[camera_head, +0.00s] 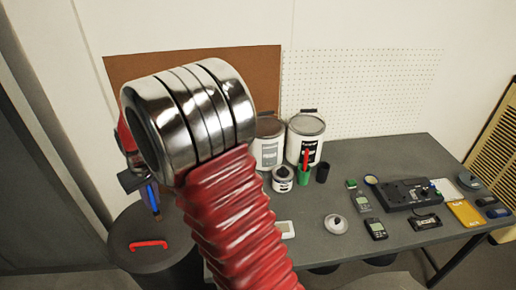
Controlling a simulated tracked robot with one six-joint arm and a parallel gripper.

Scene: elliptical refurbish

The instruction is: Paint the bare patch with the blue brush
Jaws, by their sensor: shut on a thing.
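My arm's red ribbed sleeve and chrome rings fill the middle of the head view and hide much behind them. My gripper (148,183) shows small and dark to the left of the rings, partly hidden. It is shut on the blue brush (153,196), whose blue part points down above the dark round drum (155,268). The brush tip looks apart from the drum, but the gap is hard to judge. A brown panel (275,75) stands against the wall behind my arm; I cannot tell whether it is the bare patch.
A grey table (345,195) holds paint cans (305,140), a green cup with a red-handled tool (304,172), a dark cup (323,172), a white lid (336,224) and several devices. A red handle (148,244) lies on the drum top. A white pegboard (365,90) stands behind.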

